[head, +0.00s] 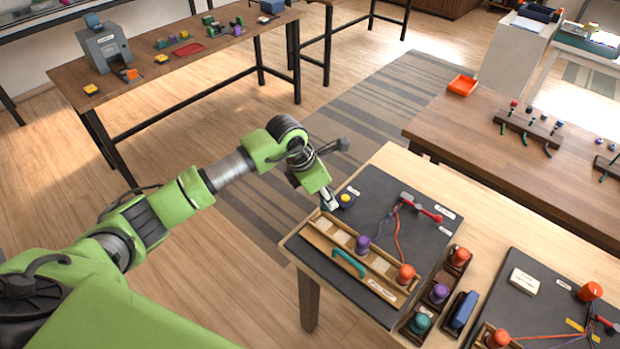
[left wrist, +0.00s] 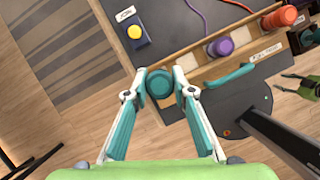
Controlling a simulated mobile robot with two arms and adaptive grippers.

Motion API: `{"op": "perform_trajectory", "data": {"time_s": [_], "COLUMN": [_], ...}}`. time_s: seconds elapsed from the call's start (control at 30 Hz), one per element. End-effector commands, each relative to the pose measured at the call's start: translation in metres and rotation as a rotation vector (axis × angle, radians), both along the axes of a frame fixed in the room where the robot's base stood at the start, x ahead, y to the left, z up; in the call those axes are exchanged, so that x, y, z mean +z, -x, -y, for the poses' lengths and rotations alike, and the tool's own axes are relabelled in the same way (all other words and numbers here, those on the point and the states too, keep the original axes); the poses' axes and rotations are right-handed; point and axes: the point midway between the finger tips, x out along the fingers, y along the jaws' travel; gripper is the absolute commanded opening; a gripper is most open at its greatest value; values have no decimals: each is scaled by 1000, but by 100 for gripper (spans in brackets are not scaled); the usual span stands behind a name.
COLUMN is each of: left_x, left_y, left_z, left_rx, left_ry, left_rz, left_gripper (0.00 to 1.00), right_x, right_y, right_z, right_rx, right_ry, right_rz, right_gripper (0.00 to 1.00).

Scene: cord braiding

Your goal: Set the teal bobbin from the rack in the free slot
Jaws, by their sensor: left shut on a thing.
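My left gripper (left wrist: 160,87) is shut on a teal bobbin (left wrist: 159,82), seen from its top end. In the head view this gripper (head: 329,203) is at the left end of the wooden slotted tray (head: 388,292). I cannot tell whether the bobbin touches the tray. The tray holds a purple bobbin (head: 362,244) and an orange bobbin (head: 406,272), with pale bare slots to the left of the purple one. Another teal bobbin (head: 420,323) stands in the dark rack (head: 405,333) beside the board. My right gripper is not clearly seen.
A yellow button box (head: 346,200) sits close behind my left gripper. A teal handle (head: 348,263) is on the tray's front. Cords run from the bobbins to a red-handled tool (head: 420,207). A purple (head: 438,292) and an orange bobbin (head: 460,257) stand in the rack.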

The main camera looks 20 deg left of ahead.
Motion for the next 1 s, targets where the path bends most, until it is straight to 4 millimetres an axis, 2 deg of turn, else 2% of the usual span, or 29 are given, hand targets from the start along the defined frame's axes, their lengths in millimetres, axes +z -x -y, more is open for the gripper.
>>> {"op": "perform_trajectory", "data": {"time_s": [0.03, 0.2, 0.47, 1.0], "left_x": [1, -5, -19, -61], "left_y": [0, -1, 0, -1], "left_z": [4, 6, 6, 5], "left_rx": [-2, -1, 0, 1], "left_ry": [1, -3, -3, -3], "left_rz": [-1, -1, -2, 0], "left_gripper": [2, 2, 2, 2], "right_x": [5, 4, -6, -33], "right_y": [2, 7, 16, 8], "right_z": [7, 16, 20, 16], "right_rx": [1, -1, -3, -1], "right_ry": [8, 19, 23, 18], "right_rz": [-2, -11, -24, -11], "right_gripper": [40, 40, 40, 40]}}
